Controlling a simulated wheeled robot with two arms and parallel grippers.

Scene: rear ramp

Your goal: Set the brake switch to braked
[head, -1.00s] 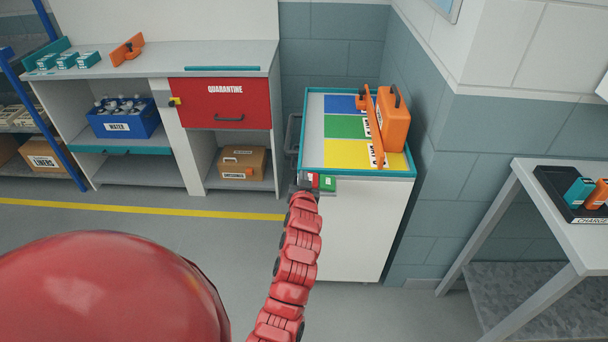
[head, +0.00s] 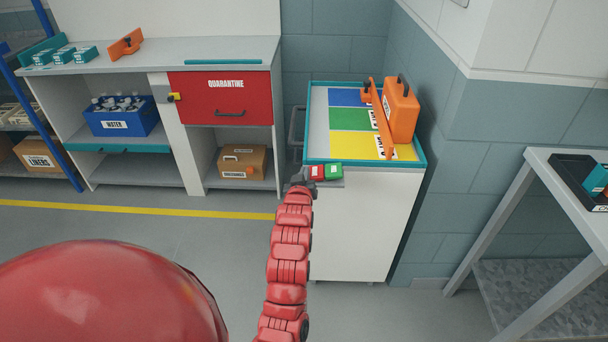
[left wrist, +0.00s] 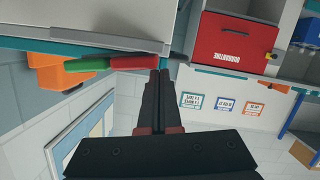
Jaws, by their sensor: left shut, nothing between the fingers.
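The brake switch (head: 325,172) is on a small grey ledge at the near edge of the cart (head: 365,225). It has a red half on the left and a green half on the right, with small white labels too small to read. My left gripper (head: 301,181) is at the left end of the switch, close to the red half. In the left wrist view my left gripper (left wrist: 158,85) is shut and empty, its tips by the red half (left wrist: 140,62), with the green half (left wrist: 96,65) farther left. Whether it touches is unclear. My right gripper is out of view.
An orange case (head: 400,110) and an orange upright piece (head: 380,120) stand on the cart's coloured top. A dark cart handle (head: 297,130) is left of the switch. A red quarantine drawer (head: 226,98) is in the bench behind. A grey table (head: 545,160) stands right.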

